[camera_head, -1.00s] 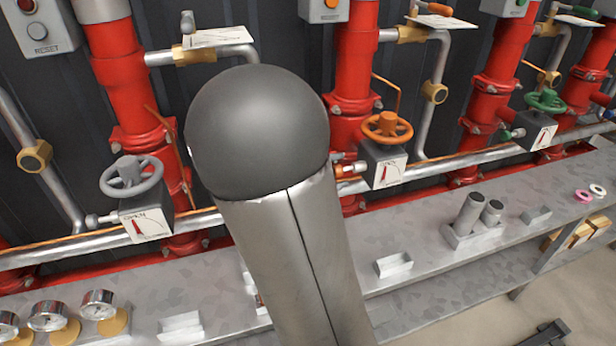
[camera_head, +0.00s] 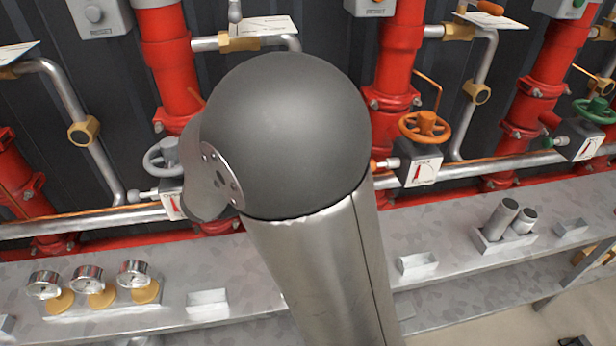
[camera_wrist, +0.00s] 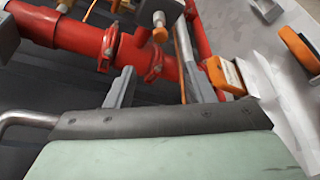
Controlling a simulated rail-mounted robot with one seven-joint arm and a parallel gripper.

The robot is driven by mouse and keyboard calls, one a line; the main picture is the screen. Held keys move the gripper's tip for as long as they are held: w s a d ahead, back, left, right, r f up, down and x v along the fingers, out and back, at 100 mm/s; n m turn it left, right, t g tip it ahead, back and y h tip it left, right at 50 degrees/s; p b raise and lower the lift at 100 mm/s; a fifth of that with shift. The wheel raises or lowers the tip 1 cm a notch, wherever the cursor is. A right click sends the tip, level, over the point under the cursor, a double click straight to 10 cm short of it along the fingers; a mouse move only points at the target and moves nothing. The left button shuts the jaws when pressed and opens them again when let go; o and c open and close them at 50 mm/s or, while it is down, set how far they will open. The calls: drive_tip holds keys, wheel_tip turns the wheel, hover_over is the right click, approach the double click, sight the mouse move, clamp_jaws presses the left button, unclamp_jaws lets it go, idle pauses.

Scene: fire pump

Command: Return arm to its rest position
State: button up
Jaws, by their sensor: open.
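My gripper (camera_wrist: 163,84) shows in the wrist view with its two grey fingers apart. I see nothing held between them. Red pipework lies beyond the fingertips. In the head view my dark rounded arm joint and silver link fill the middle, and the gripper itself is not seen there. They hide part of the grey handwheel (camera_head: 163,157) and the pipe behind it. The orange handwheel (camera_head: 425,126) is in clear view to the right of my arm.
Red vertical pipes (camera_head: 397,50) stand along the dark wall. A metal shelf (camera_head: 440,230) runs below, with gauges (camera_head: 87,280), small empty trays (camera_head: 207,303) and a holder with two metal cylinders (camera_head: 505,235). A green handwheel (camera_head: 597,110) is at the right.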

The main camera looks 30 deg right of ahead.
idle(0.4)
drive_tip(key=s+r+m+g+y+p, duration=0.2)
drive_tip(key=s+y+p, duration=0.3)
drive_tip(key=s+p, duration=0.15)
drive_tip(key=s+a+r+m+t+y+p, duration=0.2)
drive_tip(key=s+a+r+m+y+p, duration=0.2)
drive_tip(key=s+a+y+p, duration=0.3)
drive_tip(key=a+r+y+p, duration=0.1)
drive_tip(key=a+y, duration=0.2)
drive_tip(key=a, duration=0.1)
drive_tip(key=shift+s+a+y, duration=0.2)
drive_tip(key=shift+y, duration=0.2)
